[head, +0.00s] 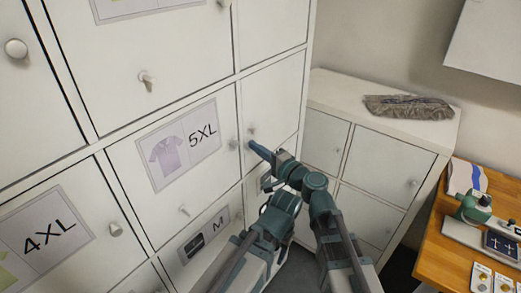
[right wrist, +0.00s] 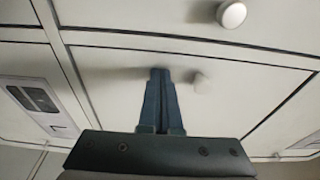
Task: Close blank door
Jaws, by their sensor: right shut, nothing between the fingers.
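The blank door (head: 273,100) is the plain white door in the right column of the tall cabinet, beside the 5XL door (head: 180,147). It looks flush with its neighbours; I see no clear gap. Its round knob (head: 251,131) shows just above my right gripper (head: 251,145). The right gripper is shut and empty, its tips at the door face beside the knob. In the right wrist view, the closed fingers (right wrist: 160,75) point at the white panel (right wrist: 110,65), with a knob (right wrist: 201,82) right of the tips. Contact is hard to judge. My left gripper cannot be made out.
More closed doors surround it, including the 4XL door (head: 45,235) and a door labelled M (head: 205,236). A wooden bench (head: 440,245) holds equipment at far right.

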